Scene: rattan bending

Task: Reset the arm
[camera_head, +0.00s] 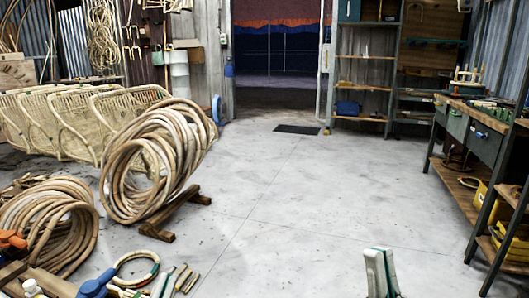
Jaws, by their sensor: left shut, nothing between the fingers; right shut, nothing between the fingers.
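My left gripper (163,283) shows only as light fingertips at the bottom edge, left of centre. It is shut and empty, close to some small brass-tipped tools (184,280). My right gripper (380,272) points up from the bottom edge, right of centre. It is shut and empty, with bare floor around it. The rest of both arms is out of view.
Large rattan coils (150,165) rest on a wooden stand at left, with another coil (45,225) nearer. A bench end with clamps (95,284) is at lower left. A workbench (480,125) stands at right. The middle floor (300,190) is clear.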

